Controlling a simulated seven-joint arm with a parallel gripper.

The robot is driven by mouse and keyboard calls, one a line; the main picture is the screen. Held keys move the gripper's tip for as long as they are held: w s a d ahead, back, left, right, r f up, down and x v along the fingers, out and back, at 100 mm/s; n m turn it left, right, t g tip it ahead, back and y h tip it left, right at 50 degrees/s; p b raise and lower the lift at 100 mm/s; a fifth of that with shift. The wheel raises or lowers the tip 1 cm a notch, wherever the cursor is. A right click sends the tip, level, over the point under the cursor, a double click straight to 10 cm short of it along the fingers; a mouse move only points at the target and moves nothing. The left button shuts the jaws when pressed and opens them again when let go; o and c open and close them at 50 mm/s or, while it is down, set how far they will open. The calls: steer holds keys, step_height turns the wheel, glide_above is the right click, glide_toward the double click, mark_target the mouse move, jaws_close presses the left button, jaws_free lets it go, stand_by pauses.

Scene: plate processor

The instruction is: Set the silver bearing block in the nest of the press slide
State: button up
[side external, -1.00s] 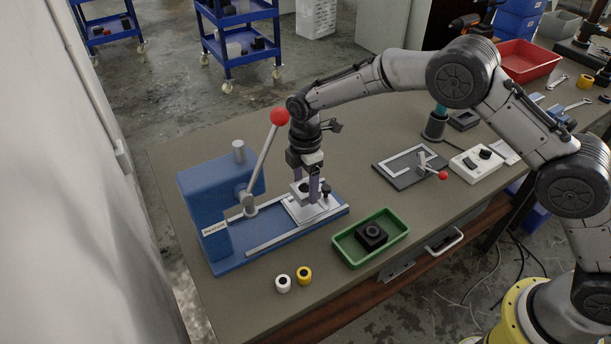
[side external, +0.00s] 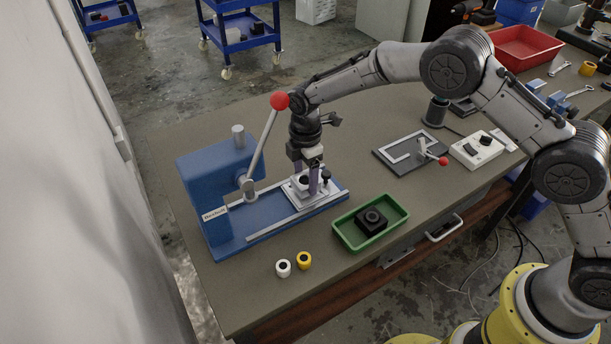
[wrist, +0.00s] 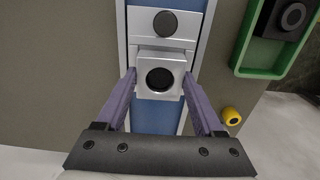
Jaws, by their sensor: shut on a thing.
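The silver bearing block (wrist: 147,80), with a dark round bore, is between the two purple fingers of my gripper (wrist: 160,82). My gripper is shut on its sides. In the side view, my gripper (side external: 313,186) points down over the press slide (side external: 322,200), with the block low at the slide plate. The slide is a pale plate with a black knob (wrist: 165,24), on rails on the blue press base. The nest is hidden under the block and fingers. I cannot tell whether the block touches its floor.
The blue press (side external: 203,185) and its red-balled lever (side external: 280,101) stand close left of my wrist. A green tray (side external: 345,238) with a black block lies to the right. White (side external: 283,268) and yellow (side external: 304,261) bushings stand in front. A grey clamp fixture (side external: 390,155) is behind right.

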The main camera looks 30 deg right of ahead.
steer(key=shift+f, duration=0.6)
stand_by(0.4)
steer(key=o, duration=1.6)
steer(key=shift+c, duration=0.2)
steer(key=shift+r, duration=4)
